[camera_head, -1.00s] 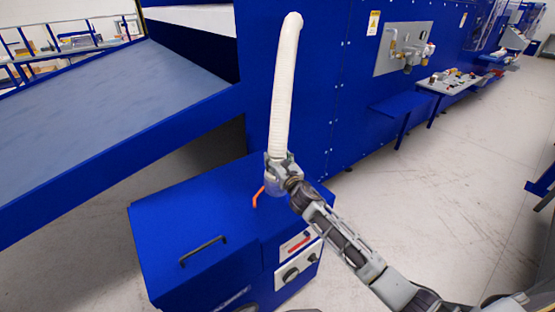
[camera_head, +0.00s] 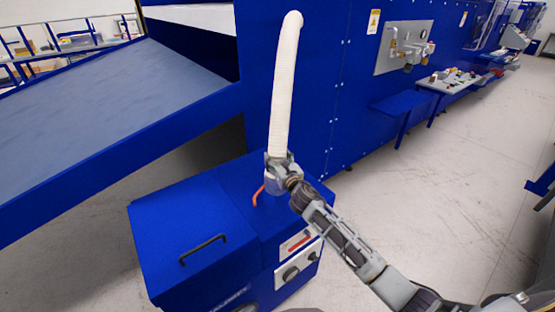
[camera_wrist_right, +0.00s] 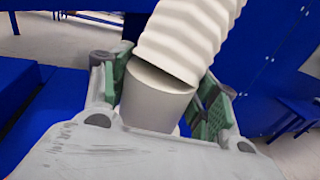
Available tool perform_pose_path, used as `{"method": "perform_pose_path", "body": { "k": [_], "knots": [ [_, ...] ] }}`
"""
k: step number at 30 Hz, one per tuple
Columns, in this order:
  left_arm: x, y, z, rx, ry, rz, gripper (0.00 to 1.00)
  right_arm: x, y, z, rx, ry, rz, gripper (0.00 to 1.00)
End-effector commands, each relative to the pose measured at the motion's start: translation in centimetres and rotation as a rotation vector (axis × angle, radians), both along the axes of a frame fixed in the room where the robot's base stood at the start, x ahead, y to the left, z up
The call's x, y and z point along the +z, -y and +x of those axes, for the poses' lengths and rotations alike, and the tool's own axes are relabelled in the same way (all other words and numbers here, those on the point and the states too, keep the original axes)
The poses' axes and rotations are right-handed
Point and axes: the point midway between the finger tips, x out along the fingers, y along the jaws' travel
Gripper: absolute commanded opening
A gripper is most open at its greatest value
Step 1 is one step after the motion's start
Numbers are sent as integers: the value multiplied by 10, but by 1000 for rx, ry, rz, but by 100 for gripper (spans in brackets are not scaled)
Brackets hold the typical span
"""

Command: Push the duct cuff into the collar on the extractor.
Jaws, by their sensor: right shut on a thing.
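The blue extractor (camera_head: 165,225) stands on the floor, with a black handle on its top. My right gripper (camera_head: 279,168) is over its back right part. The gripper is shut on the pale grey duct cuff (camera_wrist_right: 155,98), which sits between its green-padded fingers in the right wrist view. The ribbed white hose (camera_head: 284,90) rises from the cuff, nearly upright, and leans against the edge of the cuff's top. The collar is mostly hidden behind the gripper and cuff, so I cannot tell how far the cuff is in it. My left gripper is out of view.
An orange lever (camera_head: 257,195) sticks out beside the gripper on the extractor top. A tall blue machine wall (camera_head: 330,60) stands close behind. A sloping grey chute (camera_head: 110,110) is at left. Open floor (camera_head: 430,200) lies to the right.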

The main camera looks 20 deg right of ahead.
Motion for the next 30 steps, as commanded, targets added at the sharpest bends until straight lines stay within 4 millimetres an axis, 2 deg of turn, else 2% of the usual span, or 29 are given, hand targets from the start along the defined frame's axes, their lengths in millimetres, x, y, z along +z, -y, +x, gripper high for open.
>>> {"method": "perform_pose_path", "body": {
  "k": [9, 10, 15, 30],
  "knots": [
    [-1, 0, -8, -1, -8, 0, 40, -2, 0, 0, 1, -2, 1, 31],
    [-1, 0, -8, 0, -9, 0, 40, -2, 0, 0, 1, -2, 1, 63],
    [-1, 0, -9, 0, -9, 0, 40, -2, 0, 0, 0, -1, 1, 85],
    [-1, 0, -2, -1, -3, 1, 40, -2, 0, -3, 0, -2, 0, 85]
  ]
}}
